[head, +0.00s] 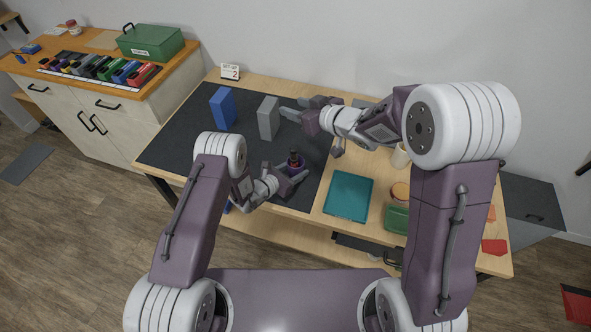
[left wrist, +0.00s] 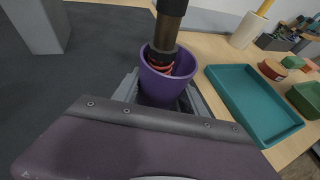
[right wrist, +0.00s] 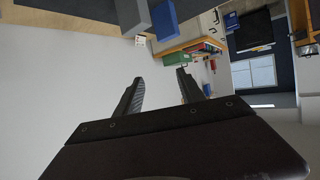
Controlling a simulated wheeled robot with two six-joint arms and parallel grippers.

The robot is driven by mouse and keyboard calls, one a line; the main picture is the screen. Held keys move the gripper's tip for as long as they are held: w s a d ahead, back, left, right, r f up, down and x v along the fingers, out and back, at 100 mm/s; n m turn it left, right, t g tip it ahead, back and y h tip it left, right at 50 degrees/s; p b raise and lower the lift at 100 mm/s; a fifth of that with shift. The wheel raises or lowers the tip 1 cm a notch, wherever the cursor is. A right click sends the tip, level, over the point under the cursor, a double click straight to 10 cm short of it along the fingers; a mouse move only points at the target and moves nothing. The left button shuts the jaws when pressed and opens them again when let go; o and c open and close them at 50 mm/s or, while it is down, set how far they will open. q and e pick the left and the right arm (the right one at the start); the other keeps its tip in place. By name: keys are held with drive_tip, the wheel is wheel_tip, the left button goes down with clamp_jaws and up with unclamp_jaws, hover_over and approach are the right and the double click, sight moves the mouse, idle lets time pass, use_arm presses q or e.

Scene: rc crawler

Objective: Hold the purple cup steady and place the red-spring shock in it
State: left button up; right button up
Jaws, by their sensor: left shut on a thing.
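The purple cup (left wrist: 165,84) stands upright on the dark mat, and my left gripper (head: 291,176) is shut on it from the near side. The cup also shows in the head view (head: 297,167). The red-spring shock (left wrist: 168,40) stands in the cup, its dark body rising above the rim and its red coils (left wrist: 160,68) showing just inside. Its lower end is hidden by the cup. My right gripper (head: 291,108) is open and empty, up near the grey block; its two fingers are spread apart in the right wrist view (right wrist: 160,92).
A blue block (head: 222,109) and a grey block (head: 268,119) stand on the dark mat (head: 185,140). A teal tray (head: 348,197) lies right of the cup. A green tray (head: 396,218), a round container (head: 400,192) and a pale cylinder (head: 400,156) are farther right.

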drive_tip(key=v, duration=1.2)
use_arm(q)
drive_tip(key=o, duration=1.4)
drive_tip(key=v, duration=1.2)
drive_tip(key=shift+d+r, duration=0.1)
use_arm(e)
drive_tip(key=shift+a, duration=0.15)
